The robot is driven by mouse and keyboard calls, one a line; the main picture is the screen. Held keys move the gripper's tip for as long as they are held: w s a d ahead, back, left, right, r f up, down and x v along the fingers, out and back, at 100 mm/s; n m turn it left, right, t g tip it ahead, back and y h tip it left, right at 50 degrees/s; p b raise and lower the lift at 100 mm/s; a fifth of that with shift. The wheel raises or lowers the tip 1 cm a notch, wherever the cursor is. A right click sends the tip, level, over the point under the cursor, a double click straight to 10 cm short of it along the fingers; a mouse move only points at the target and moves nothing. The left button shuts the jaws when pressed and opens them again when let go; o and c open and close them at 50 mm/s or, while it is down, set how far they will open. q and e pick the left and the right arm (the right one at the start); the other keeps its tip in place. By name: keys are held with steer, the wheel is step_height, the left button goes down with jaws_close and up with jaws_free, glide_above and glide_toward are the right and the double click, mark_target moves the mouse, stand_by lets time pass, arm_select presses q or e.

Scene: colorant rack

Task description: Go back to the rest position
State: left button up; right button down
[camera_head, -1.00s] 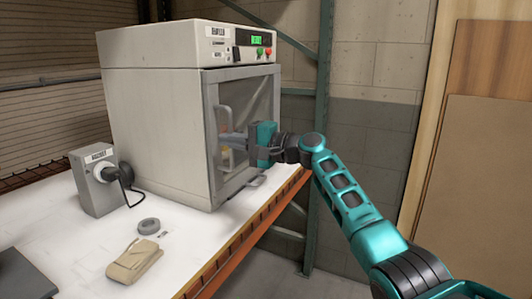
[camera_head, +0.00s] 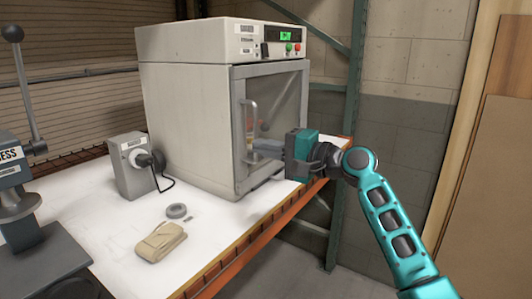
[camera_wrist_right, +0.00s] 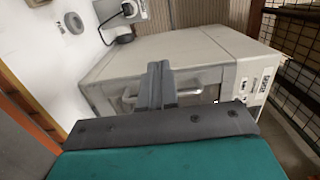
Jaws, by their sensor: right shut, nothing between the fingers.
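My right gripper (camera_head: 262,148) is in front of the closed glass door of the white oven-like cabinet, close to its door handle (camera_head: 251,125). Its fingers are together with nothing between them. In the right wrist view the shut fingers (camera_wrist_right: 160,85) point toward the cabinet front, and the handle (camera_wrist_right: 185,92) shows just past them. I cannot tell whether the fingers touch the door. The teal right arm reaches in from the lower right. My left gripper is not in view.
The cabinet (camera_head: 188,120) stands on a white-topped bench (camera_head: 110,215) with an orange edge. A grey socket box (camera_head: 132,168) with a plug, a tape ring (camera_head: 176,211), tan folded gloves (camera_head: 160,242) and a grey lever press (camera_head: 35,235) are on the left. A green rack post (camera_head: 347,150) stands behind.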

steer(key=s+d+f+t+h, duration=0.1)
steer(key=s+d+f+h, duration=0.25)
steer(key=f, duration=0.55)
steer(key=s+d+f+n+t+h, duration=0.15)
steer(key=s+f, duration=0.25)
steer(key=f, duration=0.5)
steer(key=s+d+f+h, duration=0.3)
steer(key=f, duration=0.5)
steer(key=s+d+f+n+h, duration=0.2)
steer(key=s+f, duration=0.5)
steer(key=s, duration=0.4)
steer(key=s+d+f+n+g+h, duration=0.1)
steer(key=s+d+f+n+h, duration=0.2)
steer(key=s, duration=0.7)
step_height(320, 180, down, 4)
steer(key=d+n, duration=0.2)
steer(key=shift+s+d+f, duration=0.15)
steer(key=shift+s+d, duration=0.2)
steer(key=shift+d, duration=0.05)
